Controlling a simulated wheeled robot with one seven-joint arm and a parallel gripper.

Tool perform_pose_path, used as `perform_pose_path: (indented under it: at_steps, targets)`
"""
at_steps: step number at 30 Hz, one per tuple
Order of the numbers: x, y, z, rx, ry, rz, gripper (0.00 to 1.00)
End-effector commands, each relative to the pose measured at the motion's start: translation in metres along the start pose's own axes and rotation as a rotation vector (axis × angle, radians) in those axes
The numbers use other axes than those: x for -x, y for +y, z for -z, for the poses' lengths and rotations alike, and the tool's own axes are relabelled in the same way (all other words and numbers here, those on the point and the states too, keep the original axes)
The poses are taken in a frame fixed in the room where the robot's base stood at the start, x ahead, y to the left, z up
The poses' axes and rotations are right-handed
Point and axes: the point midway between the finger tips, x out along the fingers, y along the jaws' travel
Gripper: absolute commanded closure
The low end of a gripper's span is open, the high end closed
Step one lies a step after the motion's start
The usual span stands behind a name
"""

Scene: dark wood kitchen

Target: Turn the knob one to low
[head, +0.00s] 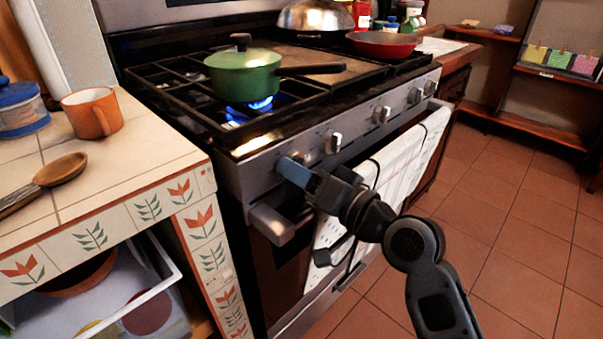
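The stove's front panel (355,125) carries a row of metal knobs. My gripper (290,168) is at the left end of this row, its blue-grey fingertips against or very close to the leftmost knob (298,157). That knob is mostly hidden behind the fingers, so its angle and whether it is gripped cannot be told. The second knob (333,143) is just right of my gripper and free. A third knob (381,115) is farther right. A blue flame (260,104) burns under a green lidded pot (243,74) on the front left burner.
The oven handle (272,224) runs below the knobs, with a white towel (408,160) hanging there beside my arm. A tiled counter (120,165) with an orange mug (92,112) and a wooden spoon (62,170) stands left. A red pan (383,44) sits at the right burners. Floor at right is clear.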

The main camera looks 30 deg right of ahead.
Motion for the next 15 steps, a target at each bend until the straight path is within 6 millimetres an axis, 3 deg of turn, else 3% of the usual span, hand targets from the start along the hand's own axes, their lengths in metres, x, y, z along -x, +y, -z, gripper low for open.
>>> perform_pose_path:
  at_steps: [6, 15]
  targets:
    - [0.0, -0.0003, 0.0005, -0.001, 0.002, 0.001, 0.25]
    - [0.0026, 0.0, 0.0009, -0.001, 0.003, 0.0, 0.25]
